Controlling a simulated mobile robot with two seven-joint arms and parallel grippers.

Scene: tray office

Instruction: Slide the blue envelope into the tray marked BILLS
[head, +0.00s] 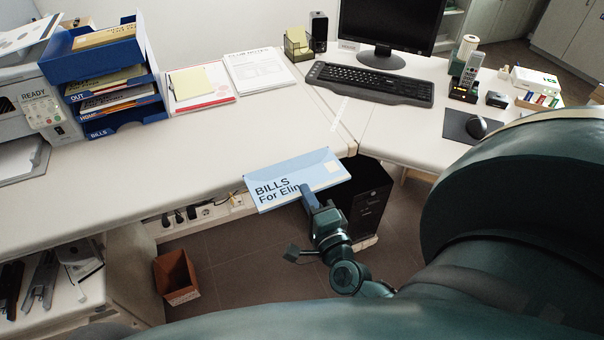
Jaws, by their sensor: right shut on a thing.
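The blue envelope (315,168), pale blue and printed "BILLS For Elin", is held out near the desk's front edge in the head view. My right gripper (309,195) is shut on its near edge, and part of the print is covered by a finger. The blue letter trays stand stacked at the back left of the desk. The lowest tray, marked BILLS (98,133), looks empty at its front. The envelope is well to the right of it and apart from it. My left gripper is not in view.
The trays above, marked HOME (90,117) and OUT (80,97), hold papers. A printer (38,112) stands left of the stack. Papers (200,88) and a keyboard (368,84) lie behind. The desk top (190,150) between stack and envelope is clear.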

